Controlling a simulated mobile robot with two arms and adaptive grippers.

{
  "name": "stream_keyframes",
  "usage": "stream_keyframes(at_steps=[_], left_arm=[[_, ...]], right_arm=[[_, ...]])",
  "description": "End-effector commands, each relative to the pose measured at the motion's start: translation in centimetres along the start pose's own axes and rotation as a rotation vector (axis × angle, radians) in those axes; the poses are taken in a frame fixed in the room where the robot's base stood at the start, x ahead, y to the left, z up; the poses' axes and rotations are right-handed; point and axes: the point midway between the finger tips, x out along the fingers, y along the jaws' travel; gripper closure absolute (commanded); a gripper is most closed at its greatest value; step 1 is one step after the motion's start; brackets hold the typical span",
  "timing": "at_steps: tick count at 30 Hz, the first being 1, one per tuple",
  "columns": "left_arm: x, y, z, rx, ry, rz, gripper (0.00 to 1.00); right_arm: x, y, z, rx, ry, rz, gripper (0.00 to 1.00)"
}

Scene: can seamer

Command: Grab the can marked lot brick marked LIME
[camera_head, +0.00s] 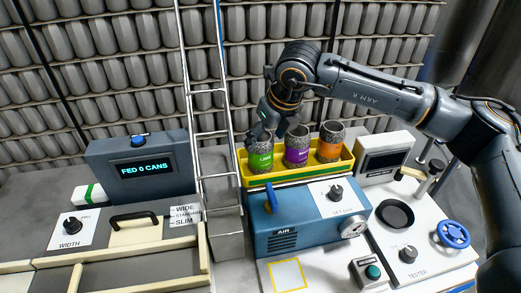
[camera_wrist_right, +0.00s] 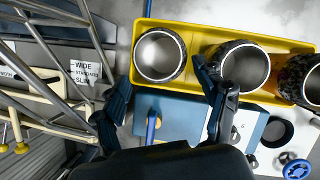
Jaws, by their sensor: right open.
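The can with the green LIME label (camera_head: 261,158) stands upright at the left end of the yellow tray (camera_head: 290,179). A can with a purple label (camera_head: 297,151) and one with an orange label (camera_head: 331,146) stand to its right. My right gripper (camera_head: 268,133) is open, just above the LIME can, and partly hides its top. In the right wrist view, the leftmost can (camera_wrist_right: 160,55) shows its open rim just beyond the gap between the spread fingers (camera_wrist_right: 162,79). One finger overlaps the left edge of the middle can (camera_wrist_right: 238,66). My left gripper is not in view.
A metal ladder-like rack (camera_head: 206,120) rises close left of the tray. A blue AIR unit (camera_head: 305,223) with a lever stands in front of it. A grey display reading FED 0 CANS (camera_head: 147,168) is at the left. A white tester panel (camera_head: 420,245) is at the right.

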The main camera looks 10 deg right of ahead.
Motion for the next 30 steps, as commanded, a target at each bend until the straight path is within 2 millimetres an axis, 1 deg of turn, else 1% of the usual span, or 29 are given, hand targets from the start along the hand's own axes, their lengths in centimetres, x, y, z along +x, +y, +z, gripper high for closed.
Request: stream_keyframes(at_steps=[1, 3, 7, 10, 14, 15, 18, 21, 26, 27, 29, 30], left_arm=[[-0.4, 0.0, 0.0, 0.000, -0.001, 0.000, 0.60], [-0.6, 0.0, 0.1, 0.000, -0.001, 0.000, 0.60], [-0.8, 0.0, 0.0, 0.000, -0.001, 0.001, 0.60], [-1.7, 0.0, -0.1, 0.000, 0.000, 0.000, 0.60], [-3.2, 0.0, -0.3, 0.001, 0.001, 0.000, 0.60], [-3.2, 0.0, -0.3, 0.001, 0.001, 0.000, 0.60], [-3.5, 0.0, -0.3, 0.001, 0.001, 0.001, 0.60], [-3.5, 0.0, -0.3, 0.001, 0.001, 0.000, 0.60], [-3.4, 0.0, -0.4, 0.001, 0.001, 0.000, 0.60], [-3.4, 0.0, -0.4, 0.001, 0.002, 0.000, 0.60], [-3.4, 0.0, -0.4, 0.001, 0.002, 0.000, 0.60], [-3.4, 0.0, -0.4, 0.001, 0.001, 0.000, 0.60]], right_arm=[[0.7, 0.0, 0.1, 0.001, 0.003, 0.000, 0.28], [1.5, 0.0, 0.0, 0.000, 0.002, 0.001, 0.28], [2.2, 0.0, 0.0, -0.001, 0.001, 0.000, 0.28], [3.0, -0.1, 0.1, 0.001, 0.003, 0.000, 0.28], [5.0, -0.3, 0.1, 0.001, 0.005, 0.000, 0.28], [5.7, -0.2, 0.1, 0.000, 0.003, 0.001, 0.28], [6.8, -0.2, 0.0, 0.000, 0.001, 0.001, 0.28], [7.3, -0.3, 0.0, 0.000, 0.000, 0.000, 0.28], [7.4, -0.3, 0.0, 0.000, -0.001, 0.000, 0.28], [7.4, -0.3, 0.0, 0.000, 0.000, 0.000, 0.32], [7.4, -0.3, 0.0, 0.000, 0.000, 0.000, 0.44], [7.4, -0.3, 0.0, 0.000, 0.000, 0.000, 0.52]])
